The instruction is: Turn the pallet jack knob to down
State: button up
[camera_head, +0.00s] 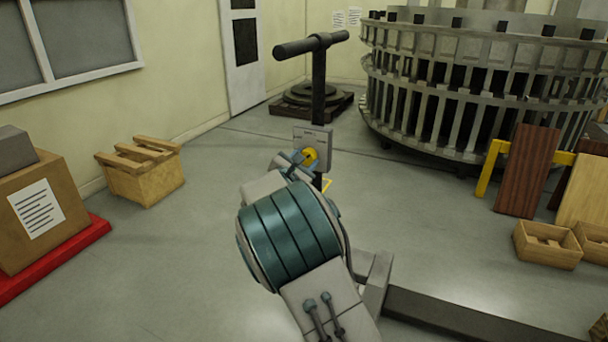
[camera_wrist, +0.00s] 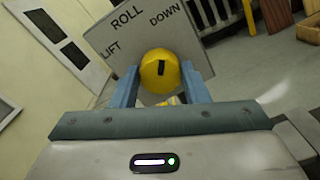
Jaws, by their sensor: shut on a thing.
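The pallet jack knob (camera_head: 310,154) is round and yellow, on a grey label plate (camera_head: 320,139) fixed to the jack's dark post (camera_head: 319,85). In the wrist view the knob (camera_wrist: 158,78) sits between the two blue fingers of my gripper (camera_wrist: 158,72), which is shut on its sides. In the head view my gripper (camera_head: 298,161) reaches the plate from the lower left. The plate (camera_wrist: 190,48) reads LIFT, ROLL and DOWN, and appears tilted. The knob's short black mark points up in the wrist view, roughly toward the word DOWN.
The jack's T-handle (camera_head: 311,44) rises above the plate. A large round metal cage structure (camera_head: 430,100) stands right behind. A wooden crate (camera_head: 145,180) and a box on a red base (camera_head: 85,240) stand left. Brown boards (camera_head: 527,170) and small wooden boxes (camera_head: 547,245) stand right.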

jog(key=m+b, duration=0.2)
jog(key=b, duration=0.2)
jog(key=shift+f+m, duration=0.1)
jog(key=shift+m, duration=0.3)
jog(key=o, duration=1)
jog(key=p+v, duration=0.1)
jog(key=v, duration=1.3)
jog(key=shift+w+r+p, duration=0.1)
jog(key=shift+r+p, duration=0.1)
jog(key=shift+p, duration=0.1)
